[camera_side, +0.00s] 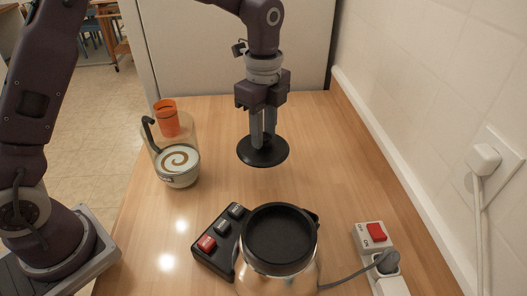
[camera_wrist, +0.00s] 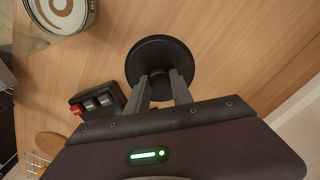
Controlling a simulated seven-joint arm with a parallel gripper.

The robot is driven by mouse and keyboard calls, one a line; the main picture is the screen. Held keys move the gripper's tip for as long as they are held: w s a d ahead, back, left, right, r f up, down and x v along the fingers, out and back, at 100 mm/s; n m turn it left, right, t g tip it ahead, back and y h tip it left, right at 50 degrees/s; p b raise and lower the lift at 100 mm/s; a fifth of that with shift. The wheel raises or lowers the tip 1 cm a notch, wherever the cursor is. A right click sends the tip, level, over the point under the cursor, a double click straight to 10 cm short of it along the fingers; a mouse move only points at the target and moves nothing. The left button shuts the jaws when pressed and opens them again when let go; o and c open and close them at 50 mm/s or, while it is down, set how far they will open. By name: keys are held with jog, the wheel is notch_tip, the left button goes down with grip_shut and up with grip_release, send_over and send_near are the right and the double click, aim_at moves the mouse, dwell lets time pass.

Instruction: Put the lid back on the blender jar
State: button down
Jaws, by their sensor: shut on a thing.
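A round black lid (camera_side: 263,152) hangs from my gripper (camera_side: 263,140). The two grey fingers are shut on its middle from above; the exact grip point is hard to see. In the wrist view the lid (camera_wrist: 160,62) lies at the ends of the gripper's fingers (camera_wrist: 160,85). A clear jar (camera_side: 180,178) with a black handle stands to the left, holding a pale mix with a brown swirl. Its edge shows in the wrist view (camera_wrist: 62,12).
An orange cup (camera_side: 166,118) stands behind or inside the clear jar; I cannot tell which. A power strip (camera_side: 377,250) with a red switch and a plugged cable lies at right, near the wall. A wall socket (camera_side: 487,170) is beyond. The counter's middle is clear.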

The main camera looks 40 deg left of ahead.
notch_tip(320, 180, up, 20)
jog(key=f, duration=0.1)
jog(key=s+a+n, duration=0.4)
jog(key=s+a, duration=1)
jog(key=a, duration=0.1)
notch_tip(320, 180, down, 11)
jog(key=shift+w+d, duration=0.2)
jog(key=shift+w, duration=0.15)
jog(key=shift+f, duration=0.1)
dwell(1.1)
jog(key=c, duration=0.6)
grip_release()
